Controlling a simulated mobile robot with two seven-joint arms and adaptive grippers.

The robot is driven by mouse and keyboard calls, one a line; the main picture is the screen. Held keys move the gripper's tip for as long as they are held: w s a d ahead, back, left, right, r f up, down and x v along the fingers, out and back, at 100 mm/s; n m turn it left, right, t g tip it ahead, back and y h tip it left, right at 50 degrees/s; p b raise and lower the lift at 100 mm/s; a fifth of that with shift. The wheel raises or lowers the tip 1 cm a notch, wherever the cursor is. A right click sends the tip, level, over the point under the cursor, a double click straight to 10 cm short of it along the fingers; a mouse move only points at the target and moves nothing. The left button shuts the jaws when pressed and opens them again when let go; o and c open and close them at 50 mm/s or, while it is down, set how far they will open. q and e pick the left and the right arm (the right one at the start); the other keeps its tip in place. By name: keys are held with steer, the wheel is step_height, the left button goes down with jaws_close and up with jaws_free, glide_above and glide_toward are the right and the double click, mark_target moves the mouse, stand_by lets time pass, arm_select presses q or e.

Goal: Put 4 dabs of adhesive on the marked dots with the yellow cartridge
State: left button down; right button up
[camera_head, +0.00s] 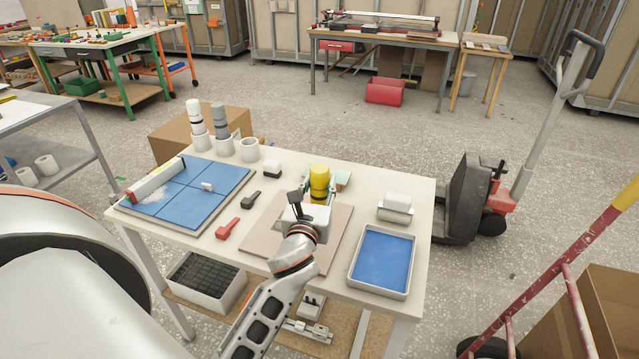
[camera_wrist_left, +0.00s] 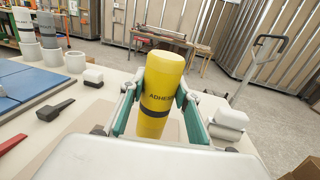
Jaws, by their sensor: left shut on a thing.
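The yellow cartridge (camera_head: 319,181) with a black band stands upright in my left gripper (camera_head: 318,192), over the far part of a beige board (camera_head: 262,220) on the white table. In the left wrist view, the green-padded fingers of the gripper (camera_wrist_left: 160,115) are shut on the yellow cartridge (camera_wrist_left: 163,85), which has "ADHESIVE" lettering partly visible. The cartridge's lower end is hidden behind the gripper body. No marked dots or dabs can be made out on the board; my arm covers part of it. My right gripper is not in view.
A blue tiled panel (camera_head: 175,204) lies at the table's left. A tray with a blue inside (camera_head: 383,257) is at right, with a white block (camera_head: 396,205) behind it. Red (camera_head: 228,229) and black (camera_head: 251,200) tools lie left of the board. White cups (camera_head: 249,149) stand at the back.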

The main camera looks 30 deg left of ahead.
mark_target(318, 176)
arm_select(q)
steer(key=shift+f, duration=0.15)
steer(key=shift+r+p, duration=0.35)
steer(key=shift+r, duration=1.75)
steer(key=shift+r, duration=0.1)
